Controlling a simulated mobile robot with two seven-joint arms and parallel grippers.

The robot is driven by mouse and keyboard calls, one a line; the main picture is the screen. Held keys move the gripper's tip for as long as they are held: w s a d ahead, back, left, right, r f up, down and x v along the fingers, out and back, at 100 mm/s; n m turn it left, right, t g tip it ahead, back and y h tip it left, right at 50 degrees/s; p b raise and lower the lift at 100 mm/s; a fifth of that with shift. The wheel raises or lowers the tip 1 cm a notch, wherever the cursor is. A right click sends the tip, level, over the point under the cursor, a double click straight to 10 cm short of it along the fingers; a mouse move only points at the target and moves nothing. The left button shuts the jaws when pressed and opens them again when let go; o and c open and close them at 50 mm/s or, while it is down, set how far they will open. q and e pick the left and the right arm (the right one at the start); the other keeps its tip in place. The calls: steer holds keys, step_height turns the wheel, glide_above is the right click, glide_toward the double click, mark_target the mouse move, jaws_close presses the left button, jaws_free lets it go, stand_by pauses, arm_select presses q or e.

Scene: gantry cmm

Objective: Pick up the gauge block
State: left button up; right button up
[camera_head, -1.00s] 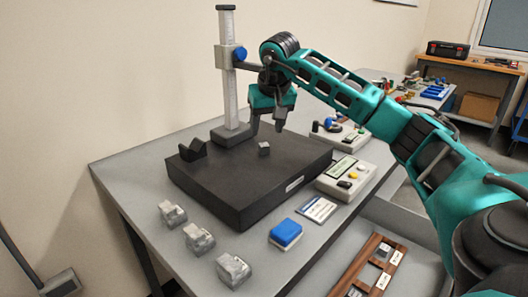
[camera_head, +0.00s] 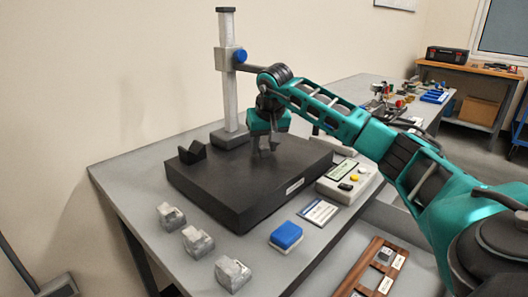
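The dark granite plate (camera_head: 230,194) lies on the grey table. In the earlier frame the gauge block is a small grey cube on top of it. My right gripper (camera_head: 268,149) is now low over the plate at that spot, pointing down. Its two fingers are close together, about a block's width apart, and appear shut on the gauge block. The block is mostly hidden by the fingers, and I cannot tell whether it still touches the plate. My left gripper is not in view.
The height-gauge column (camera_head: 229,80) stands behind the plate, close to my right gripper. A dark V-block (camera_head: 193,153) sits at the plate's left. Several metal blocks (camera_head: 198,242), a blue box (camera_head: 286,235) and a readout unit (camera_head: 347,180) surround the plate.

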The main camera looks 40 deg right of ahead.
jaws_close()
steer(key=shift+r, duration=0.1)
